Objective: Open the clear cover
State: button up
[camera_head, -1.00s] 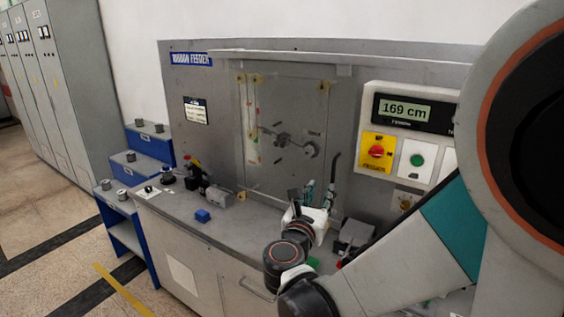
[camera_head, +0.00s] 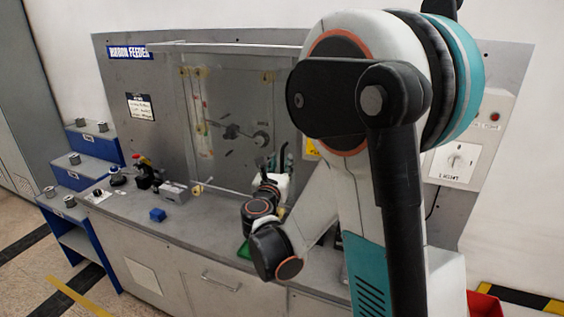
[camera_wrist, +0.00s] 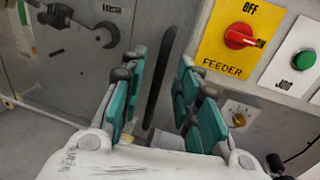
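The clear cover (camera_head: 222,92) is a see-through panel over the front of the ribbon feeder and looks shut, with yellowish fittings at its corners. Its left part shows in the wrist view (camera_wrist: 70,78). A black upright handle-like bar (camera_wrist: 159,88) stands at the cover's right side; its curved top shows in the head view (camera_head: 283,153). My gripper (camera_wrist: 163,62) is open, its teal fingers on either side of the bar in the picture. I cannot tell whether they reach around it or touch it. In the head view my gripper (camera_head: 270,172) is small and partly hidden.
A yellow FEEDER switch plate with a red knob (camera_wrist: 238,37) and a green button (camera_wrist: 304,60) are close to the right. Blue steps (camera_head: 88,143) stand further left.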

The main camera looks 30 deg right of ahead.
jog(key=shift+x, duration=1.45)
grip_shut()
